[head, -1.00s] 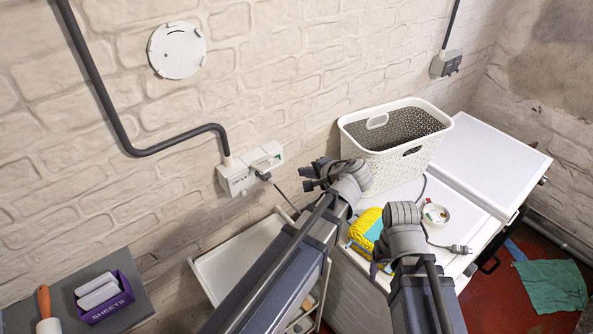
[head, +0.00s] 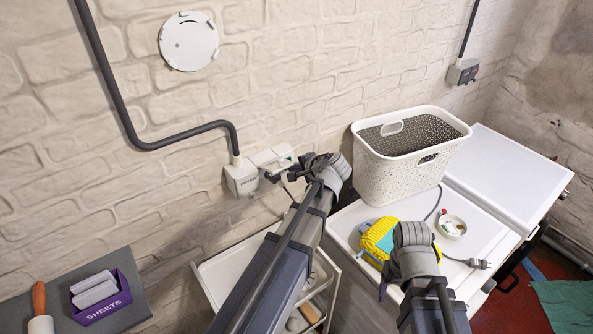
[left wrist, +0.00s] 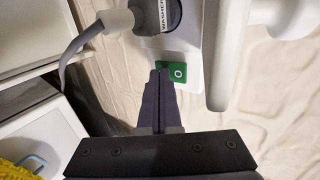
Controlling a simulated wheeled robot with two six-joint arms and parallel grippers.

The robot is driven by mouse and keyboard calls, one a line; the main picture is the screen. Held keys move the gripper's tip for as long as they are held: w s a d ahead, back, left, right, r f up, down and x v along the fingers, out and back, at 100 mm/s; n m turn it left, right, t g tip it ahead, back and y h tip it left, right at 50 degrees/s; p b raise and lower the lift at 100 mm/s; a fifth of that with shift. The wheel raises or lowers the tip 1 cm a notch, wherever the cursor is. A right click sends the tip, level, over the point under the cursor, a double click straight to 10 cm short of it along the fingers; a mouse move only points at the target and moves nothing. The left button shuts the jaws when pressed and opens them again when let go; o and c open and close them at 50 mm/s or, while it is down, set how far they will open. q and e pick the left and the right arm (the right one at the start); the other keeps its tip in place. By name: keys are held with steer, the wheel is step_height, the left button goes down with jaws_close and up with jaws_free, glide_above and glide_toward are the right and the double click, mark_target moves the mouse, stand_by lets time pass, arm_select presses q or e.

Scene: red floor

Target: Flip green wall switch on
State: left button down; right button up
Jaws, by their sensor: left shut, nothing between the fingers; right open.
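The green wall switch (left wrist: 176,71) is on a white wall socket unit, with a white ring mark on its face. In the head view the socket unit (head: 243,179) is on the brick wall, and a small green patch shows at its right end. My left gripper (head: 304,162) is at that right end. In the left wrist view its purple fingers (left wrist: 160,73) are shut and empty, their tips just beside and partly in front of the switch. I cannot tell whether they touch it. My right gripper (head: 384,288) is low over the white counter, mostly hidden by its arm.
A plug labelled "WASHER" (left wrist: 157,14) with a grey cable is in the socket beside the switch. A white laundry basket (head: 390,170) stands right of my left gripper. A yellow item (head: 378,238) and a small bowl (head: 452,226) are on the counter. A white trolley (head: 228,268) stands below.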

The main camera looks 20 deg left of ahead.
steer(key=shift+f, duration=0.1)
stand_by(0.3)
steer(key=shift+r+p, duration=0.7)
steer(key=shift+r, duration=0.1)
